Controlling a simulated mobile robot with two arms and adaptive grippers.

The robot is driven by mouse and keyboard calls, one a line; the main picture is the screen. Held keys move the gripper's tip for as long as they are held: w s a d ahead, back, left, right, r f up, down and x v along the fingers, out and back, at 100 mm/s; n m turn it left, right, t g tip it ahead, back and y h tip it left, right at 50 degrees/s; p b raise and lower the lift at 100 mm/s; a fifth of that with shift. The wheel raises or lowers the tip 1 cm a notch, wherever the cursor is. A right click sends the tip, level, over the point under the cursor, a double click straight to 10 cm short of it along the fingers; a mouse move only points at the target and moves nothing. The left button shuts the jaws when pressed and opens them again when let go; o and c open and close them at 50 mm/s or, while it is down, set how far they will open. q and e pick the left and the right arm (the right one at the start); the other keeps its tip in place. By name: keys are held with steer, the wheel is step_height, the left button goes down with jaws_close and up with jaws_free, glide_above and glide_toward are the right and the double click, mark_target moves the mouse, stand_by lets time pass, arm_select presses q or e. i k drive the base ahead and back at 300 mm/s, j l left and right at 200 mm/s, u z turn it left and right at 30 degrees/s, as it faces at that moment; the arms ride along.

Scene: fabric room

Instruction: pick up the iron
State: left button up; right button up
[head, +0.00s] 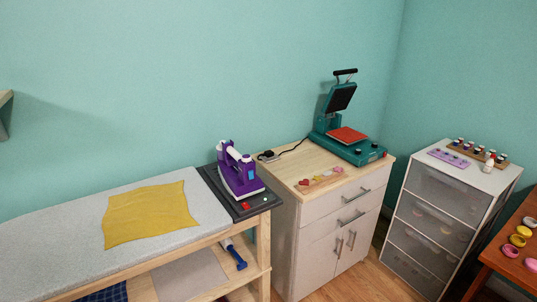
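A purple and white iron (238,172) stands on a dark rest pad (212,181) at the right end of the ironing table. Nothing touches the iron from above. Neither of my grippers shows in the head view.
A yellow cloth (150,213) lies on the grey ironing surface (50,240). A teal heat press (348,135) stands on the wooden cabinet (290,172) to the right. A drawer unit (440,200) with small bottles stands farther right. Wood floor (370,275) shows in front of the cabinet.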

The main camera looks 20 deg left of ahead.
mark_target(233, 172)
steer(key=i, duration=0.5)
steer(key=i+l+u, duration=0.1)
steer(key=i, duration=0.4)
